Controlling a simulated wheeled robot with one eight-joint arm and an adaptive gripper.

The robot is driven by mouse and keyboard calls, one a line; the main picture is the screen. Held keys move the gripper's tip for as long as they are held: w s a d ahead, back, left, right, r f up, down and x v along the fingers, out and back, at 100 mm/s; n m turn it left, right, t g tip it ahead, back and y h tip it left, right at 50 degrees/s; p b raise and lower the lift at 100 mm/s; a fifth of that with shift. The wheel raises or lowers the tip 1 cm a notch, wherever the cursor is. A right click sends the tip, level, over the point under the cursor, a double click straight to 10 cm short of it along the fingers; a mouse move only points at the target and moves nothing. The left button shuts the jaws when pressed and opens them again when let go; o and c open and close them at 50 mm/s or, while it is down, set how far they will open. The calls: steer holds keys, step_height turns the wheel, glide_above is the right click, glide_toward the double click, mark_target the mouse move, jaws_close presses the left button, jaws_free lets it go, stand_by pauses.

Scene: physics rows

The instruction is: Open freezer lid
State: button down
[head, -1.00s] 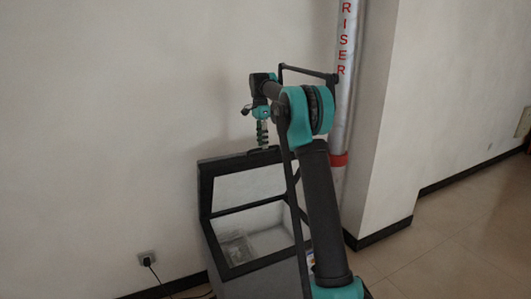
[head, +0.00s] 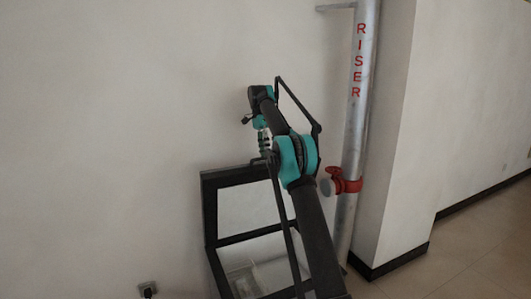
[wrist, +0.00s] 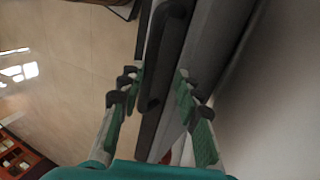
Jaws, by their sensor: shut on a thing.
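The freezer lid (head: 243,207), a pale panel in a black frame, stands raised steeply against the wall side in the head view. Below it the freezer (head: 218,276) is open, with its pale inside partly in view; its lower part is cut off by the picture edge and my arm. My gripper (head: 266,152) is at the top edge of the lid. In the wrist view my gripper (wrist: 155,88) has its green-padded fingers on either side of the dark lid handle (wrist: 168,50) and is shut on it.
The plain wall (head: 110,130) is behind the lid. Open tiled floor (head: 475,262) lies to the right.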

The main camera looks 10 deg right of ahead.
steer(key=shift+w+a+f, duration=0.35)
steer(key=shift+w+f, duration=0.05)
steer(key=shift+f, duration=0.15)
steer(key=c, duration=1.5)
jaws_free()
steer(key=shift+w+f, duration=0.1)
steer(key=shift+c, duration=0.2)
steer(key=shift+o, duration=1.1)
steer(key=shift+w+f, duration=0.1)
steer(key=shift+w, duration=0.05)
steer(key=shift+c, duration=0.6)
steer(key=shift+c, duration=0.2)
steer(key=shift+d, duration=0.1)
